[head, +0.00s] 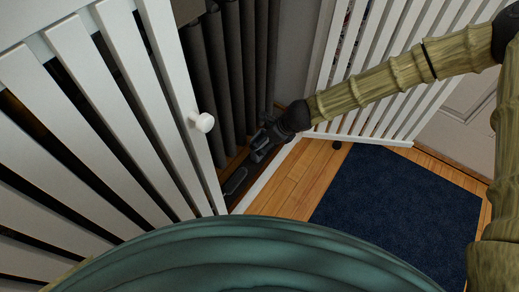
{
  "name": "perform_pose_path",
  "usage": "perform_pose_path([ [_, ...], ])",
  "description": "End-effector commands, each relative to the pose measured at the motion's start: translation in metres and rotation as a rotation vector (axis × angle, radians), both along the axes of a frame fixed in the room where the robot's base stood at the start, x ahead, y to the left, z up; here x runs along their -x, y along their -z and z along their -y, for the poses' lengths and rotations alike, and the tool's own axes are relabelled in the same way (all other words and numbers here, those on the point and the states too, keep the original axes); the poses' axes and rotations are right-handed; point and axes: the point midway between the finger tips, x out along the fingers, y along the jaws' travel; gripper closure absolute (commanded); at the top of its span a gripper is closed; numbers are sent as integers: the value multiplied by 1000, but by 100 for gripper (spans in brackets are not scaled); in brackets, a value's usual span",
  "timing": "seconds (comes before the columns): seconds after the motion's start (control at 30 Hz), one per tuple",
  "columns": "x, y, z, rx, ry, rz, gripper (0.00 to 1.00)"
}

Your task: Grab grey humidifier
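My gripper (260,150) is at the end of my arm, reaching down and left into the opening beside the white slatted door. It is small, dark and seen from above. Whether its fingers are apart or together is unclear. A dark flat shape (236,181) lies just below and left of it; I cannot tell whether it is part of the gripper or a separate thing. I cannot make out a grey humidifier. The inside of the opening is dark and partly hidden by the door.
A white slatted door (110,95) with a round white knob (203,122) stands close on the left. Dark grey vertical columns (230,70) stand behind it. A second slatted panel (385,60) is at the back. A navy mat (385,210) lies on the wooden floor (283,190).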

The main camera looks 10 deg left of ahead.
Motion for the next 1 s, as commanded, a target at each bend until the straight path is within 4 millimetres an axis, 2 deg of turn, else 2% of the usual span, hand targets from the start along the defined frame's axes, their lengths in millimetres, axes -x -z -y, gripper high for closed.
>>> perform_pose_path([
  [0.17, -2, 6, -3, 0, -1, 0, 4],
  [0.6, -10, 42, -24, 0, -2, 1, 4],
  [0.9, -11, 43, -26, 0, -1, 0, 4],
  [0.93, -11, 43, -26, 0, -1, 0, 5],
  [1.0, -11, 43, -26, 0, -1, 0, 18],
])
